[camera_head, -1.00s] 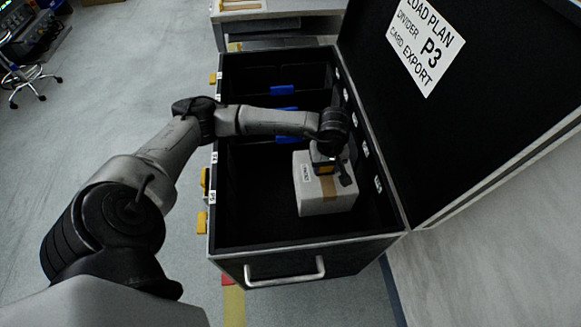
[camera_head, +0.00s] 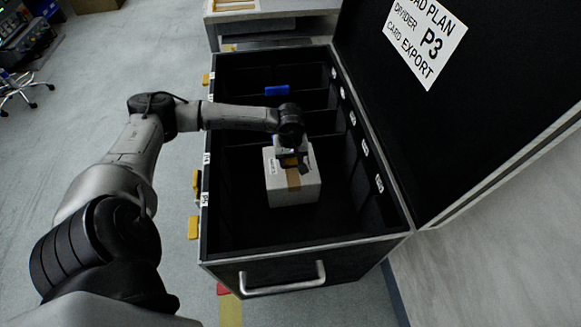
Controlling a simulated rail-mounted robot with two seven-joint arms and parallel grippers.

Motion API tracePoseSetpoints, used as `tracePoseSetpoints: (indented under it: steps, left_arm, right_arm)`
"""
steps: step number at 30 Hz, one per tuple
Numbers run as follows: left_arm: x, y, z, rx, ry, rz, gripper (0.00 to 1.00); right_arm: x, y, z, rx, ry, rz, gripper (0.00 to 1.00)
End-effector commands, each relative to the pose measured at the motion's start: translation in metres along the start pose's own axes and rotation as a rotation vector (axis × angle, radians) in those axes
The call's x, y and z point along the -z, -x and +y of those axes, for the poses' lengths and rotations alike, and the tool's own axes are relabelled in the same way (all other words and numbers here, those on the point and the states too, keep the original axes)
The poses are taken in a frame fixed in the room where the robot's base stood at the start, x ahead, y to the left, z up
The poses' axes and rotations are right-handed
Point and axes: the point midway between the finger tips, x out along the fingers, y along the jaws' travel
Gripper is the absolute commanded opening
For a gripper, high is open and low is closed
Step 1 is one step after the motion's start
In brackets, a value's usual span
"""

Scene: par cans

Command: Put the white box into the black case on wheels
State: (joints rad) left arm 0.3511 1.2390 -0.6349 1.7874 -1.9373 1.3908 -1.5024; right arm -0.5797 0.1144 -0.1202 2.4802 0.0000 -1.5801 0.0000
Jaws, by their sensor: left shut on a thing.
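The black case (camera_head: 300,262) stands open, its lid (camera_head: 480,120) raised on the right with a white label reading "P3" and "EXPORT". The white box (camera_head: 305,188), with a brown tape strip and a small label, is within the case's opening, in the large front compartment. My left gripper (camera_head: 291,162) is shut on the top of the box. I cannot tell whether the box touches the case floor. My right gripper is not in view.
Black dividers (camera_head: 300,98) split the far part of the case, with a blue clip (camera_head: 277,90) on one. Yellow latches (camera_head: 194,228) line the left rim. A bench (camera_head: 270,10) stands behind. The compartment's front and right side are free.

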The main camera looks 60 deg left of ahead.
Motion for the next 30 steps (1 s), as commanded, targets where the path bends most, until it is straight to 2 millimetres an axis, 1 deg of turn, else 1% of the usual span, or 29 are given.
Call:
tracePoseSetpoints:
  steps: [10,19,24,25,30]
  left_arm:
    - [0.0,-0.038,0.0,-0.001,0.0,-0.001,0.0]
    - [0.0,-0.038,0.001,-0.001,0.0,0.001,0.0]
    - [0.0,-0.043,0.0,-0.001,0.0,0.001,0.0]
    - [0.0,-0.042,0.0,0.001,0.0,0.0,0.52]
    - [0.0,-0.042,0.0,0.001,0.0,0.0,0.68]
  right_arm:
    - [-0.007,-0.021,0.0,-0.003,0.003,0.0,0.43]
    - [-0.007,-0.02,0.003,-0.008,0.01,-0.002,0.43]
    - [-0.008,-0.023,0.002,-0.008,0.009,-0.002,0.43]
    - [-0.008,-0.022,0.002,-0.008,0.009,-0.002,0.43]
    - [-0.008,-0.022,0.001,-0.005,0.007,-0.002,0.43]
